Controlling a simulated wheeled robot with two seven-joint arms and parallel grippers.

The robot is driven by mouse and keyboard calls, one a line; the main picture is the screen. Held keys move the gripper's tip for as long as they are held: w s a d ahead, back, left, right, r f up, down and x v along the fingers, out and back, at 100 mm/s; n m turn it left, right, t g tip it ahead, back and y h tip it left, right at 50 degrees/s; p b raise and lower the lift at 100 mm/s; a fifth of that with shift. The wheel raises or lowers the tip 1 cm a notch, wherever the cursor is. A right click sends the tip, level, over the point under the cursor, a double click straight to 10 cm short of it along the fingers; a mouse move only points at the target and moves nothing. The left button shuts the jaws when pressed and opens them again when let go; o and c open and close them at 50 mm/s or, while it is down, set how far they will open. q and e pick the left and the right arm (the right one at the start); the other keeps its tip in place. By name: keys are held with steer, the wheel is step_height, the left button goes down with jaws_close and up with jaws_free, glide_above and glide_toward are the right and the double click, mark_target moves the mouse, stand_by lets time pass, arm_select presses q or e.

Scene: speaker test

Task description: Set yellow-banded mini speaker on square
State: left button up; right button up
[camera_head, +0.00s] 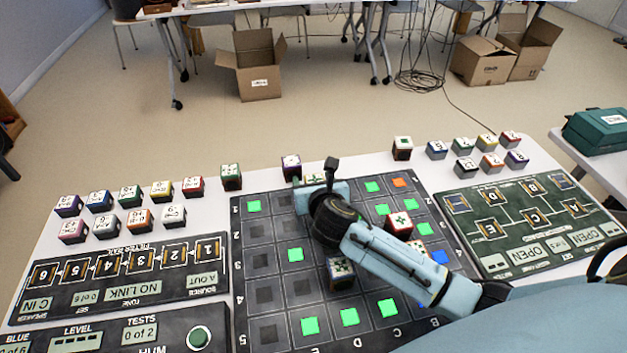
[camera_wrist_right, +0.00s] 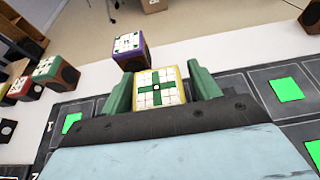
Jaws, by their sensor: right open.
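A yellow-banded mini speaker (camera_wrist_right: 158,88) with a green cross on its white top sits between the two green fingers of my right gripper (camera_wrist_right: 161,86). The fingers are open, one on each side of it; its lower part is hidden by the gripper. In the head view the speaker (camera_head: 314,179) shows partly behind my right gripper (camera_head: 314,176), near the far edge of the dark board (camera_head: 264,263). The board has a grid of squares, several lit green, such as one green square (camera_head: 295,254). My left gripper is not in view.
A purple-banded speaker (camera_head: 291,166) stands just beyond my right gripper, and a green-banded one (camera_head: 231,177) to its left. Speakers with red (camera_head: 398,224) and dark (camera_head: 340,271) bodies stand on the board near my arm. Side panels (camera_head: 122,270) (camera_head: 530,222) flank the board.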

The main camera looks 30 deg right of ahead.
steer(key=shift+s+r, duration=0.2)
steer(key=shift+r, duration=0.05)
steer(key=p+v, duration=0.2)
steer(key=v, duration=0.3)
steer(key=shift+s+r, duration=0.1)
steer(key=shift+r, duration=0.05)
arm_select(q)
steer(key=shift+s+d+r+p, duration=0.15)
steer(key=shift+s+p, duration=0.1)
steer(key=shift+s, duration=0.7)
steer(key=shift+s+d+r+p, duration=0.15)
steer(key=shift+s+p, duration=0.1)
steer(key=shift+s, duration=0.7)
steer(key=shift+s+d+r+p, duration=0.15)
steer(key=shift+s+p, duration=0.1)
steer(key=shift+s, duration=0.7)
arm_select(e)
steer(key=shift+v, duration=3.15)
